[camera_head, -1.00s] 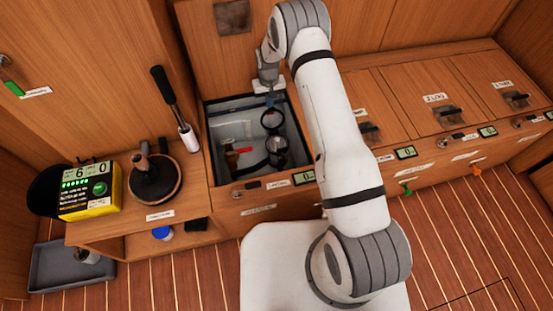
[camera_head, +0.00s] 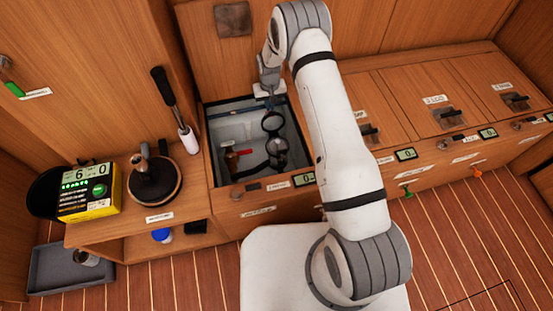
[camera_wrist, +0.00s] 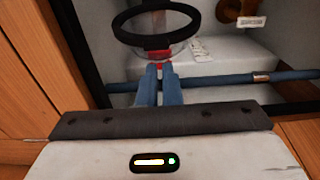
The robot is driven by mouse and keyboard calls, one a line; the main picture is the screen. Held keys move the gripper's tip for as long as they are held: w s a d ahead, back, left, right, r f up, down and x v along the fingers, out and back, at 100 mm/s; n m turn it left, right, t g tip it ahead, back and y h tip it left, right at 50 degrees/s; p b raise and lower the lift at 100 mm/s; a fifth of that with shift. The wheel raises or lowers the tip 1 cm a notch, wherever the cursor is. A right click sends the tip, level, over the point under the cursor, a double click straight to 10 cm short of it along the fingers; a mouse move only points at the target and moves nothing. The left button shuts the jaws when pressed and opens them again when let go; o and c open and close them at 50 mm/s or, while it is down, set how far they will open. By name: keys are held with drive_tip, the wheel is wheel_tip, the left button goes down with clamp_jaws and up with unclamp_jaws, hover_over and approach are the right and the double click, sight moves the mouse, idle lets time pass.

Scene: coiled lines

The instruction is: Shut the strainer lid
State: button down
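The strainer (camera_head: 277,153) stands inside the open locker. Its round lid with a dark ring (camera_head: 272,122) stands raised from the body on the far side. The lid's dark ring (camera_wrist: 117,24) also shows at the top of the wrist view, with a clear middle. My gripper (camera_head: 269,98) is at the locker's far edge, just beyond the lid. In the wrist view its two blue fingers (camera_wrist: 159,68) lie close together, with nothing seen held. Their tips appear just below the ring; whether they touch it I cannot tell.
A red-handled fitting (camera_head: 231,157) is left of the strainer. A blue pipe (camera_wrist: 225,79) crosses the wrist view. The locker walls (camera_head: 204,137) enclose the space. A dark round pan (camera_head: 155,190) and a yellow device (camera_head: 90,200) stand on the left shelf.

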drive_tip(key=shift+s+d+f+p, duration=0.75)
drive_tip(key=shift+s+d+f, duration=0.05)
drive_tip(key=shift+s, duration=3.1)
wheel_tip(320, 180, up, 10)
drive_tip(key=p, duration=0.5)
drive_tip(key=shift+w+p, duration=0.4)
drive_tip(key=shift+w, duration=0.05)
